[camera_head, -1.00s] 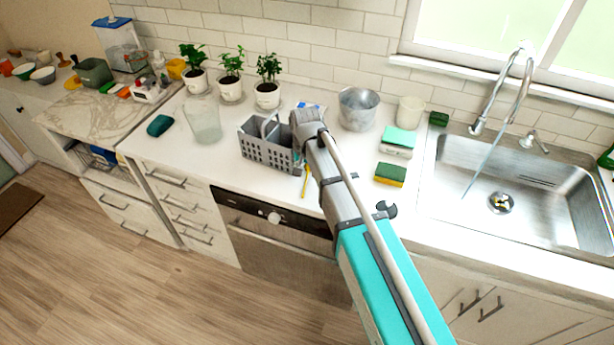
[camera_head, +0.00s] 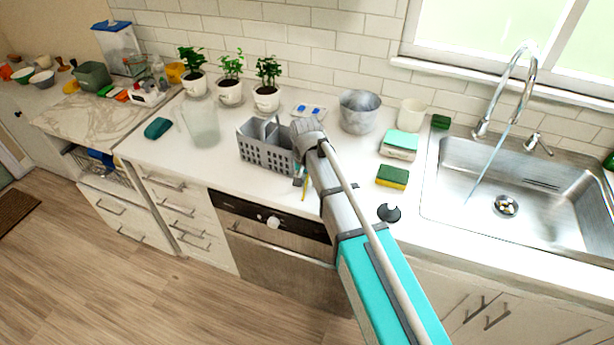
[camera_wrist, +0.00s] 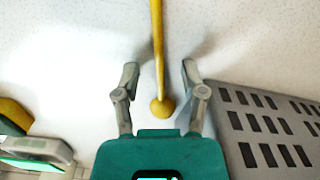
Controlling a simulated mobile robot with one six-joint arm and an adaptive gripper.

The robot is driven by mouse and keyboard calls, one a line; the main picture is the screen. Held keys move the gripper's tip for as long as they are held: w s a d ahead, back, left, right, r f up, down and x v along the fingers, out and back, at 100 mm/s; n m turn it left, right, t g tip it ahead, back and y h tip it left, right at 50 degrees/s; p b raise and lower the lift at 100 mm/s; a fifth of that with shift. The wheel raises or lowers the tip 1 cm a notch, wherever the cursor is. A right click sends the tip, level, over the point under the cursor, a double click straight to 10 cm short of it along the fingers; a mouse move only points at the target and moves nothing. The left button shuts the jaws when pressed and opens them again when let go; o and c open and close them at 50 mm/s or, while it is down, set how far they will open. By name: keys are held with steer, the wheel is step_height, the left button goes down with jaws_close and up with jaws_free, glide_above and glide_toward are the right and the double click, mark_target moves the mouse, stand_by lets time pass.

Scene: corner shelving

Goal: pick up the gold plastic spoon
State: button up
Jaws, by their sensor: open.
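The gold plastic spoon (camera_wrist: 158,45) lies on the white counter in the wrist view, running from the top edge down to a rounded end. The rest of it is cut off by the frame. In the head view only a thin yellow piece of the spoon (camera_head: 304,191) shows beside my arm. My gripper (camera_wrist: 160,70) is open and empty, with one finger on each side of the spoon. I see no finger touching it. In the head view my arm hides most of the gripper.
A grey slotted basket (camera_head: 262,156) stands close by, near the right finger in the wrist view. A yellow-green sponge (camera_head: 392,177), a metal pot (camera_head: 358,112) and the sink (camera_head: 500,208) are to the right. The counter left of the basket holds a clear container (camera_head: 201,125).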

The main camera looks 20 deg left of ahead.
jaws_close()
steer(key=shift+r, duration=0.1)
stand_by(0.4)
step_height(320, 180, up, 3)
steer(key=p, duration=0.2)
steer(key=shift+f+p, duration=0.2)
steer(key=shift+p, duration=0.2)
steer(key=s+d+r+p, duration=0.7)
steer(key=s+r+p, duration=0.3)
steer(key=s, duration=0.1)
steer(key=shift+s+d, duration=0.35)
steer(key=shift+d, duration=0.05)
